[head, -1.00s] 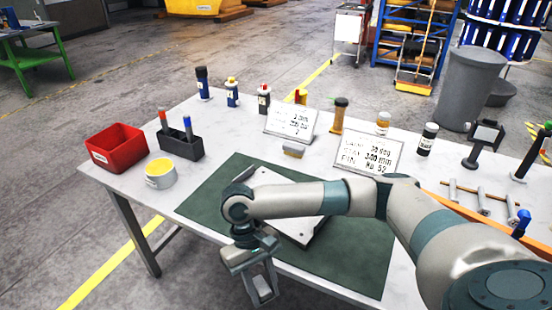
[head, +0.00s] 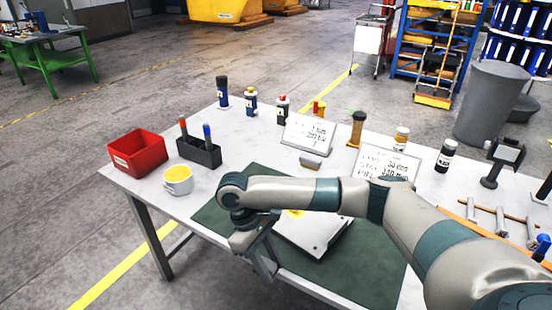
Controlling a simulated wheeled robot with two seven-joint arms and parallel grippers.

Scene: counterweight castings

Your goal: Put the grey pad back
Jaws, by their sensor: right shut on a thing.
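My right gripper (head: 265,265) hangs over the front edge of the green mat (head: 375,262), its arm reaching across from the right. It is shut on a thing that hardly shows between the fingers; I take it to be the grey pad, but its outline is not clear. Behind the arm, a pale grey plate-like casting (head: 318,235) lies on the mat. A yellow patch (head: 295,212) shows on it beside the arm, which hides part of the plate. My left gripper is not in view.
A red bin (head: 138,153), a dark holder with markers (head: 199,152) and a yellow-filled cup (head: 178,180) stand at left. The mat's left part is clear.

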